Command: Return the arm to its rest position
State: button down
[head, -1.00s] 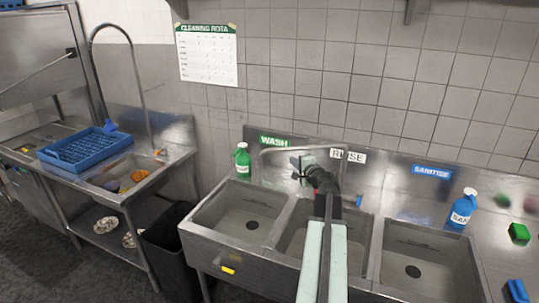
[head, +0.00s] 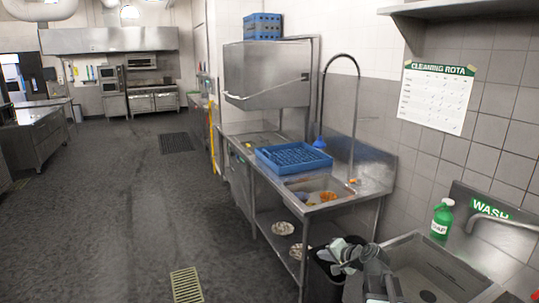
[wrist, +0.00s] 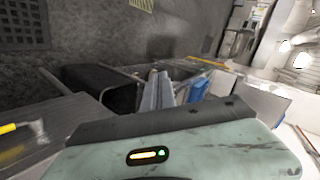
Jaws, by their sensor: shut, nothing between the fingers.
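My gripper (head: 345,252) is at the lower right of the head view, with part of my arm below it. It is shut and empty. It shows in front of the black bin and the left edge of the wash sink, apart from the soap bottle. In the wrist view my grey fingers (wrist: 160,92) point up the picture beyond a pale green part of my own body that fills the bottom. No object is held.
The wash sink (head: 425,272) and green soap bottle (head: 442,219) are at the right. A steel table with a blue rack (head: 293,158) stands at centre right, a black bin (head: 322,268) beside it. Open dark floor (head: 120,210) with a yellow grate (head: 186,285) lies left.

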jog(key=s+a+f+n+g+b, duration=0.2)
jog(key=s+a+f+n+g, duration=0.3)
jog(key=s+a+f, duration=0.5)
jog(key=s+d+f+n+g+h, duration=0.2)
jog(key=s+d+n+g+h, duration=0.1)
jog(key=s, duration=0.7)
jog(key=d+g+h, duration=0.1)
jog(key=d+h, duration=0.1)
jog(key=d, duration=0.1)
jog(key=shift+s+d+f+g+p, duration=0.15)
jog(key=shift+f+g+p, duration=0.15)
jog(key=shift+g, duration=0.1)
